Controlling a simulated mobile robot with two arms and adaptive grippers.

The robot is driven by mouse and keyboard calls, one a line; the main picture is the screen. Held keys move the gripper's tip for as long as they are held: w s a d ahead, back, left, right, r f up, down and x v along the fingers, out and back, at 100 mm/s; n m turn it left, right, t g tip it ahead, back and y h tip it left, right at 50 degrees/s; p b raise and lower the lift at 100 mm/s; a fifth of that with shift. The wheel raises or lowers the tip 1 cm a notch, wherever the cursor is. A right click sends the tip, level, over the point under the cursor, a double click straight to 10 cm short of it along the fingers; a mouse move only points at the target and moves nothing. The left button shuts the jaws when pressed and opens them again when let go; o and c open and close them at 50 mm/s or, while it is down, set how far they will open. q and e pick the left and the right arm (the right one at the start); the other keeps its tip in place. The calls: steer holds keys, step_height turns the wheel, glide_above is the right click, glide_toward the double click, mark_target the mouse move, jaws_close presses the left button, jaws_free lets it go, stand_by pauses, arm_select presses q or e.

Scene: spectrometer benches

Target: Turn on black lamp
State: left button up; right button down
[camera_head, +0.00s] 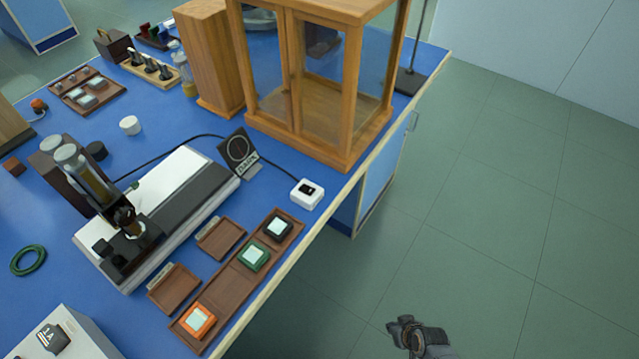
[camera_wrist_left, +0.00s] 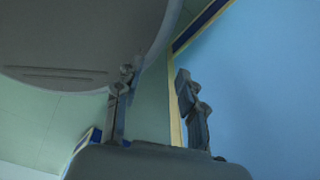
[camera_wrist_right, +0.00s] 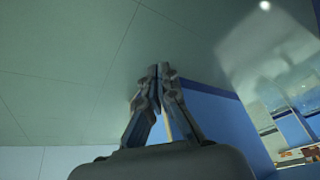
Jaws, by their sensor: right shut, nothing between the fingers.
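No thing in view is plainly a black lamp. A dark instrument with upright glass tubes (camera_head: 88,175) stands on a white and black base on the blue bench. A black cable runs from it to a white switch box (camera_head: 307,194) with a black rocker near the bench edge; the rocker's setting is too small to tell. My right gripper (camera_head: 403,324) is over the floor right of the bench, apart from everything; its fingertips meet, empty, in the right wrist view (camera_wrist_right: 159,72). My left gripper (camera_wrist_left: 155,78) shows only in the left wrist view, fingers apart and empty.
A wooden tray (camera_head: 230,278) holds black, green and orange framed pale squares. The green floor (camera_head: 520,200) to the right is clear.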

steer(key=w+a+r+n+t+y+p, duration=0.1)
steer(key=w+a+r+t+y, duration=0.1)
steer(key=w+r, duration=0.6)
steer(key=w+a+r+n+t+y, duration=0.1)
steer(key=w+a+r, duration=0.2)
steer(key=w+r, duration=0.5)
steer(key=a+r+n+y+p, duration=0.1)
steer(key=a+r+n+y, duration=0.2)
steer(key=r, duration=1.2)
steer(key=a+r+n+t+y, duration=0.1)
steer(key=a+r+n+y, duration=0.2)
steer(key=r, duration=1.2)
steer(key=shift+a+r+p, duration=0.15)
steer(key=shift+a+p, duration=0.2)
steer(key=shift+a, duration=0.7)
steer(key=shift+w+a, duration=0.1)
steer(key=shift+w, duration=0.05)
steer(key=p, duration=0.3)
glide_above(307, 190)
steer(key=s+d, duration=0.1)
steer(key=d, duration=0.1)
step_height(307, 190, down, 4)
steer(key=shift+s+r, duration=0.15)
steer(key=shift+r, duration=0.1)
steer(key=f, duration=0.3)
steer(key=shift+s+d, duration=0.2)
steer(key=shift+d, duration=0.1)
steer(key=shift+s+d+f, duration=0.1)
steer(key=shift+f, duration=0.45)
